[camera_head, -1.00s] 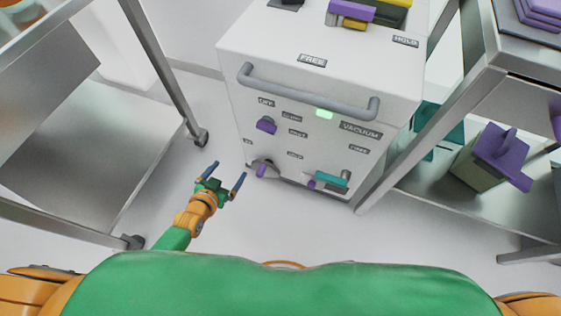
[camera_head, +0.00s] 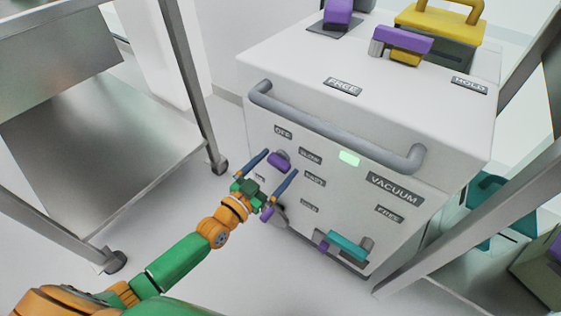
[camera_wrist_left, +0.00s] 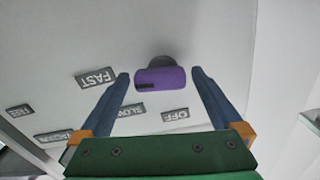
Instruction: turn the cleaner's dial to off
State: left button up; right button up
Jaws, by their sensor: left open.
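The cleaner (camera_head: 300,90) is a white box with a grey handle bar across its front. Its dial (camera_head: 279,160) is a purple knob on the front panel, near the labels OFF, SLOW and FAST. In the left wrist view the dial (camera_wrist_left: 160,80) lies between the fingertips, with clear gaps on both sides. The OFF label (camera_wrist_left: 175,115) and the FAST label (camera_wrist_left: 95,78) show there too. My left gripper (camera_head: 270,164) is open, with its two blue fingers on either side of the dial. The left gripper also shows in the left wrist view (camera_wrist_left: 160,80). My right gripper is out of view.
The handle bar (camera_head: 335,130) juts out above the dial. A teal lever (camera_head: 346,246) sits lower on the front. A steel cart (camera_head: 100,150) stands at left, and a steel frame (camera_head: 470,240) stands close at right. Open floor lies in front.

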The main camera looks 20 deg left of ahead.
pick_arm(q)
jog(key=shift+s+r, duration=0.1)
jog(key=shift+s, duration=0.05)
jog(key=shift+c, duration=0.6)
jog(key=c, duration=1.1)
